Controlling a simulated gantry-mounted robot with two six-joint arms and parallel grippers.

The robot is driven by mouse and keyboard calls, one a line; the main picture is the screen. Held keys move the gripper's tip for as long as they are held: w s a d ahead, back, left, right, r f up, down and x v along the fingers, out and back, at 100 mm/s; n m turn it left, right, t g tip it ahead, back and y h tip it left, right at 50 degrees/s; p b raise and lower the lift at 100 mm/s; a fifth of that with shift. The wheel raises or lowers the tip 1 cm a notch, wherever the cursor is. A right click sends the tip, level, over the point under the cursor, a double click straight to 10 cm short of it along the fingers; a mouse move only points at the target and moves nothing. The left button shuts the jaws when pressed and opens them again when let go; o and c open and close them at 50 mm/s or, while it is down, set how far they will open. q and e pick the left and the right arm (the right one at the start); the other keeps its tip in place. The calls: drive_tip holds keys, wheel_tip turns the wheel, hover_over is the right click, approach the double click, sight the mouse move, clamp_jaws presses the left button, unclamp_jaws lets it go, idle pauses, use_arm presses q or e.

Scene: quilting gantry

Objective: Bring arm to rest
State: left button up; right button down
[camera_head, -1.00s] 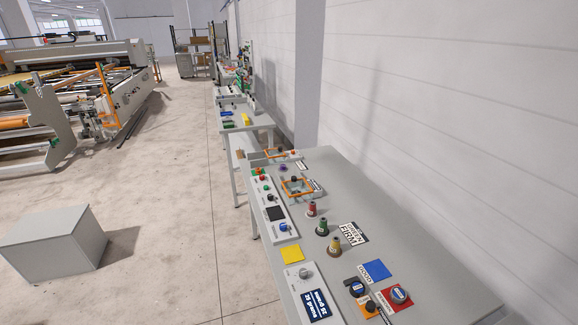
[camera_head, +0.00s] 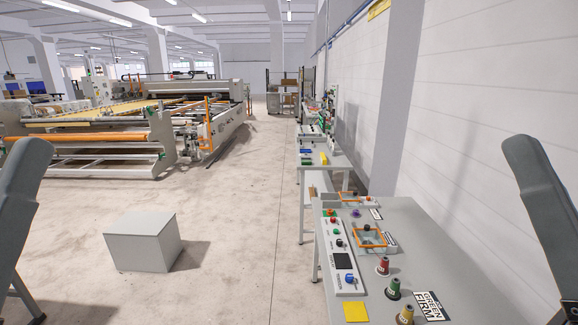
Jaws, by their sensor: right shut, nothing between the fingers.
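My right arm (camera_head: 545,200) comes in at the right edge, its grey link raised beside the table. My right gripper (camera_head: 564,317) shows only in small part at the lower right corner; it is shut and empty. My left arm (camera_head: 18,205) stands at the left edge, with a darker part of it lower down. My left gripper is out of view. The grey worktable (camera_head: 455,250) lies between the arms, nearer the right one.
On the table are a control panel (camera_head: 341,258), an orange-framed box (camera_head: 371,239), several thread cones (camera_head: 393,288), a yellow square (camera_head: 356,311) and a label card (camera_head: 430,305). A grey block (camera_head: 142,242) stands on the floor. The middle floor is clear; a wall bounds the right.

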wheel_tip(320, 180, up, 26)
drive_tip(key=s+d+n+h+p, duration=0.1)
drive_tip(key=d+n+h+p, duration=0.15)
drive_tip(key=p, duration=2.35)
wheel_tip(320, 180, down, 46)
drive_tip(key=b, duration=4.6)
drive_tip(key=shift+s+a+r, duration=0.15)
drive_tip(key=shift+a+r, duration=0.1)
drive_tip(key=shift+a, duration=0.15)
drive_tip(key=shift+n, duration=0.25)
